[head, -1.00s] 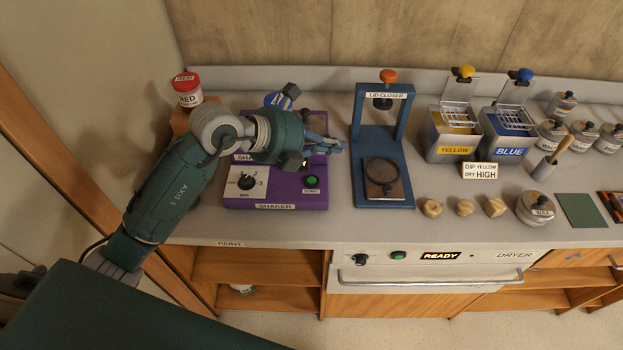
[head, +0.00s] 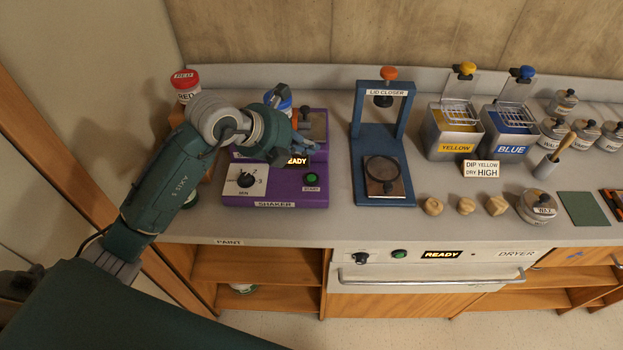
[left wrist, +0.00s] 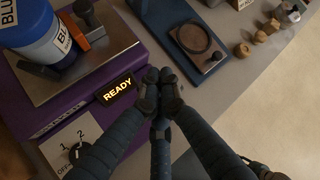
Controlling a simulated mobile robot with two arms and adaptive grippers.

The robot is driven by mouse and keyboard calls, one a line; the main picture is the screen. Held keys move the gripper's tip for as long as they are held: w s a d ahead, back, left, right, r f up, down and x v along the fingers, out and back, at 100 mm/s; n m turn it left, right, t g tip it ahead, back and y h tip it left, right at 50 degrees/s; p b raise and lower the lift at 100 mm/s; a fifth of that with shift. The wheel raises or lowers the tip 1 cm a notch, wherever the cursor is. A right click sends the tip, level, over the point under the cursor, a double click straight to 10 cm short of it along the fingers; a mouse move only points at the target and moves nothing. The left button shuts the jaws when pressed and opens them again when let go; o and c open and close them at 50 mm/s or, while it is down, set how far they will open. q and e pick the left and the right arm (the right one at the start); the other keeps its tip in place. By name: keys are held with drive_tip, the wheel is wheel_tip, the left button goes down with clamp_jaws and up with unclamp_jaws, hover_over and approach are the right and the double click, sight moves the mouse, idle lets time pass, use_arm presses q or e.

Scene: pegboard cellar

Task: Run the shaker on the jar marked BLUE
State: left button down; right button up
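The purple shaker (head: 275,198) stands on the bench with a dial (head: 246,180), a green start button (head: 311,179) and a lit READY display (head: 296,160). The jar marked BLUE (left wrist: 38,38) stands on the shaker's metal plate, beside an orange clamp part (left wrist: 91,27). In the head view my left arm hides most of the jar (head: 278,99). My left gripper (left wrist: 158,84) has its fingertips together and empty, above the shaker near the display. My right gripper is not in view.
A jar marked RED (head: 185,87) stands at the left. The blue lid closer (head: 383,200) stands right of the shaker. Wooden pieces (head: 465,206), a wax tin (head: 538,207) and the yellow (head: 456,135) and blue (head: 508,138) dip tanks are farther right. The dryer (head: 430,272) is below.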

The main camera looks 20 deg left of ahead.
sight(308, 179)
use_arm(q)
wheel_tip(308, 179, down, 7)
drive_tip(key=b, duration=0.4)
drive_tip(key=shift+b, duration=0.4)
drive_tip(key=shift+f, duration=0.15)
idle(0.7)
drive_tip(key=shift+f+b, duration=0.4)
